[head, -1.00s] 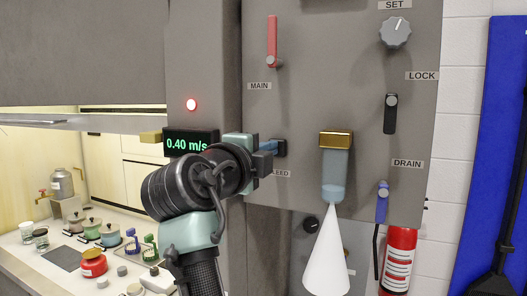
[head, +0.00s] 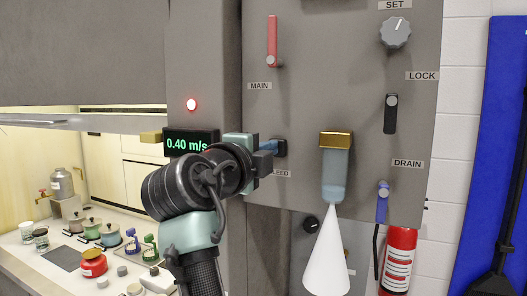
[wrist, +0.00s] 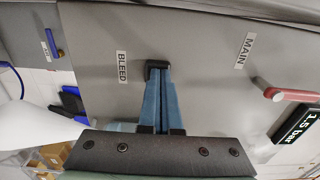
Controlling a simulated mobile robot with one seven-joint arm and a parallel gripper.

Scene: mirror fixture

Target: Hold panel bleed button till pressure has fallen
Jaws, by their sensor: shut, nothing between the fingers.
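The grey panel (head: 310,100) carries a BLEED label, partly hidden in the head view (head: 283,174) and clear in the wrist view (wrist: 122,67). My gripper (head: 279,147) is shut, its blue fingers together and pointing at the panel beside that label. In the wrist view the fingertips (wrist: 157,70) end at a small dark square piece on the panel. The bleed button's face is hidden behind the tips, so how far it is pressed cannot be told. A pressure display (wrist: 298,124) reads 1.5 bar in the wrist view.
A red MAIN lever (head: 272,42), black LOCK lever (head: 391,114), blue DRAIN lever (head: 382,203) and SET knob (head: 395,33) are on the panel. A display (head: 187,144) reads 0.40 m/s.

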